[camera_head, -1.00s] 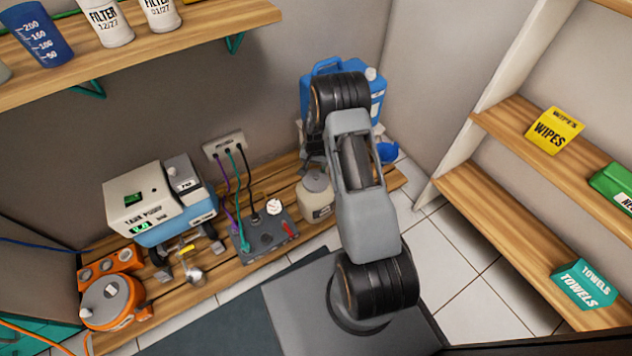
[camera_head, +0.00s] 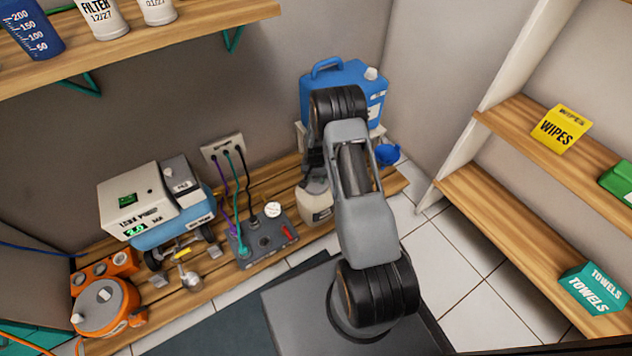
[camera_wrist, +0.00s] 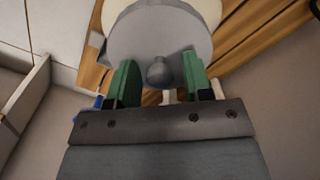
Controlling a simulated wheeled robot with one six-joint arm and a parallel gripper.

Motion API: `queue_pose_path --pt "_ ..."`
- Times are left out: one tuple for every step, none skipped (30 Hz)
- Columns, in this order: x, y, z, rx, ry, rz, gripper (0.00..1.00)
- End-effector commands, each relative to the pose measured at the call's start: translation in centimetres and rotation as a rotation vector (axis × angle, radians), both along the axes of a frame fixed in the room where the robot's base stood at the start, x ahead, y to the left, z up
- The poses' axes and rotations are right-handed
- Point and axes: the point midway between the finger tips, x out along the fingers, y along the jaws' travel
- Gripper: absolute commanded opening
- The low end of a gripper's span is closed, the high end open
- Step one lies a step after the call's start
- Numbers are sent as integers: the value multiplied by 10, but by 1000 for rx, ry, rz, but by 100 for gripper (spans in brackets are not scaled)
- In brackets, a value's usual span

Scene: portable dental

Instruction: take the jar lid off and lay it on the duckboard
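The cream jar (camera_head: 318,208) stands on the wooden duckboard (camera_head: 198,294), partly hidden behind my arm. Its grey round lid (camera_head: 309,186) is on it, mostly covered by my gripper and arm in the head view. In the wrist view the lid (camera_wrist: 128,38) has a round knob (camera_wrist: 158,72) in its middle. My gripper (camera_wrist: 160,75) has green fingers, open, one on each side of the knob with a gap to it. Part of the cream jar (camera_wrist: 205,8) shows past the lid.
A grey control box (camera_head: 264,240) with cables stands left of the jar. A blue canister (camera_head: 350,85) stands behind my arm. A white and blue unit (camera_head: 155,205) and an orange container (camera_head: 102,305) stand further left. Bare slats lie between wall and control box.

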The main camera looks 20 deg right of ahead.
Motion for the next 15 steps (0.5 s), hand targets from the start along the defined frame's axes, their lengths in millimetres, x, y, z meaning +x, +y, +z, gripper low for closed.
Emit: queue_pose_path --pt "0 0 0 0 0 0 41" --pt "0 0 0 0 0 0 38" --pt "0 0 0 0 0 0 34" --pt "0 0 0 0 0 0 32" --pt "0 0 0 0 0 0 29" --pt "0 0 0 0 0 0 25" --pt "0 0 0 0 0 0 22" --pt "0 0 0 0 0 0 19" --pt "0 0 0 0 0 0 15" --pt "0 0 0 0 0 0 12" --pt "0 0 0 0 0 0 10" --pt "0 0 0 0 0 0 6" --pt "0 0 0 0 0 0 4" --pt "0 0 0 0 0 0 4" --pt "0 0 0 0 0 0 4"
